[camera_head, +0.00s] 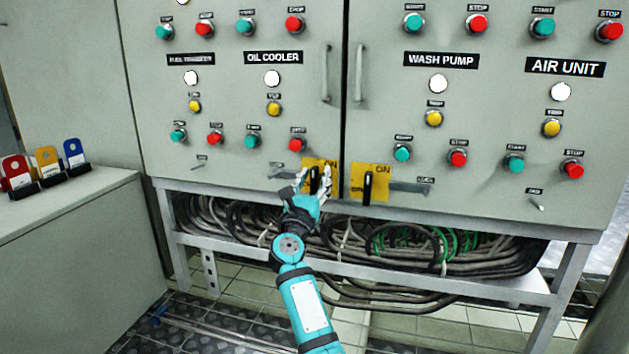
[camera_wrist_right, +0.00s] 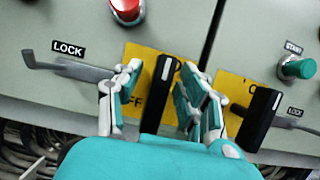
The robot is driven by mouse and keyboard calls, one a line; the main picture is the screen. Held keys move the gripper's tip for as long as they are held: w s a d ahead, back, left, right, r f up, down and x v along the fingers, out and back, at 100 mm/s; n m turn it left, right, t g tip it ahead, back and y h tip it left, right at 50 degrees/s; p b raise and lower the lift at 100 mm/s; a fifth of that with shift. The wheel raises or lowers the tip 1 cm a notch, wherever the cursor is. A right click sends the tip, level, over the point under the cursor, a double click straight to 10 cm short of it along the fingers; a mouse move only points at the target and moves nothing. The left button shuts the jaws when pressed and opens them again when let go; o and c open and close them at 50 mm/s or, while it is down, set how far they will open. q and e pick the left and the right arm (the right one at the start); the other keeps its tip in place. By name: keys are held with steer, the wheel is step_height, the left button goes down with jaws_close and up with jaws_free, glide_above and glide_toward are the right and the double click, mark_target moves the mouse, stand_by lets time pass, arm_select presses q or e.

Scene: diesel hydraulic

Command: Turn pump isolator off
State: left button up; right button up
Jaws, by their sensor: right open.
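Two yellow isolator plates with black handles sit low on the grey cabinet, either side of the door gap. The left isolator's black handle (camera_head: 314,181) stands about upright, and it shows between my fingers in the right wrist view (camera_wrist_right: 159,92). The right isolator's black handle (camera_head: 367,187) is also about upright; it shows tilted in the right wrist view (camera_wrist_right: 258,119). No label reading pump isolator is legible. My right gripper (camera_head: 313,176) is open, its fingers either side of the left handle, with gaps visible in the right wrist view (camera_wrist_right: 160,82). My left gripper is out of view.
A lock lever (camera_wrist_right: 75,69) sits left of the right gripper, and another lock lever (camera_head: 410,188) right of the plates. A red stop button (camera_wrist_right: 127,10) is just above. Cables (camera_head: 400,245) hang under the cabinet. A side counter (camera_head: 60,205) holds coloured tags.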

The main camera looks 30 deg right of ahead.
jaws_close()
